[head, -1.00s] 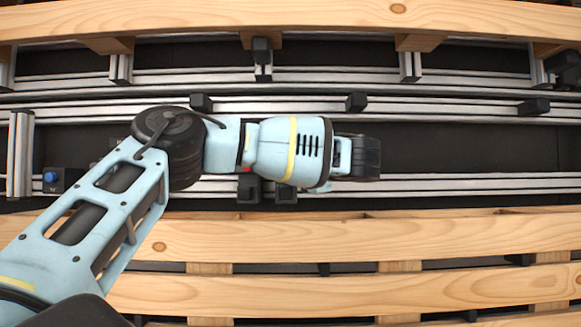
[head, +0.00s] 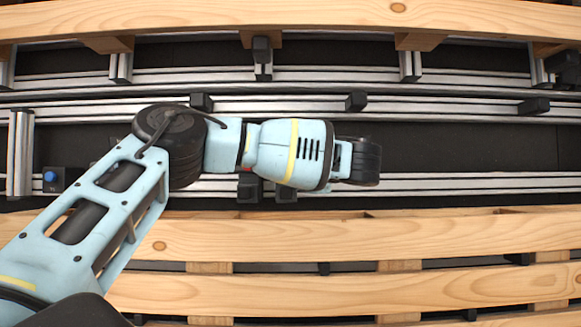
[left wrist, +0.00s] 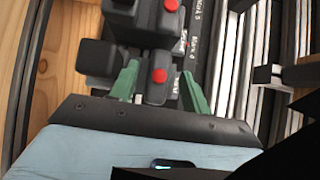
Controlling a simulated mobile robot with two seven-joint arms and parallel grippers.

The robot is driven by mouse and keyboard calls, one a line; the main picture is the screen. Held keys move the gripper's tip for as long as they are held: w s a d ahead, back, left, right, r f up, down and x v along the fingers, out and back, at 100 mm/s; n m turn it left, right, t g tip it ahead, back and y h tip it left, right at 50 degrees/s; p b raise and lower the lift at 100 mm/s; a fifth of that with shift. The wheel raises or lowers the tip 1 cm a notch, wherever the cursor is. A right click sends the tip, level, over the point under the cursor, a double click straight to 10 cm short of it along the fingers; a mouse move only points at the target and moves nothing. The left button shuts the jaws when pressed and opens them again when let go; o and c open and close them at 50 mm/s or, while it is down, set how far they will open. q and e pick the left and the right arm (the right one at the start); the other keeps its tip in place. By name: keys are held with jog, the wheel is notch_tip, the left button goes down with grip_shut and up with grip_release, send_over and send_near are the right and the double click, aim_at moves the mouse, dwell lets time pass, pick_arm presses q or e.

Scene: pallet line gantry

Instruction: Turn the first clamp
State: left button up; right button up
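In the left wrist view, my left gripper (left wrist: 158,82) has two green fingers spread apart. A small black clamp part with a red button (left wrist: 159,75) lies between them, and I see no clear grip on it. A larger black block (left wrist: 97,60) is beside the left finger. Another black clamp with a red button (left wrist: 170,6) is farther up, near labels that look like "Mark 5" and "Mark 4". In the head view my left arm hides its own fingers, and black clamp blocks (head: 249,188) show on the near rail beneath it. My right gripper is in neither view.
Silver rails (head: 450,183) run across the head view. Wooden pallet slats lie in front (head: 400,239) and behind (head: 330,18). Black blocks (head: 356,102) stand on the middle rail. A blue button (head: 50,176) is on a black box at the left.

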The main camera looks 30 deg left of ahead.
pick_arm(q)
jog(key=v, duration=0.7)
jog(key=shift+d, duration=0.35)
jog(key=shift+r, duration=0.1)
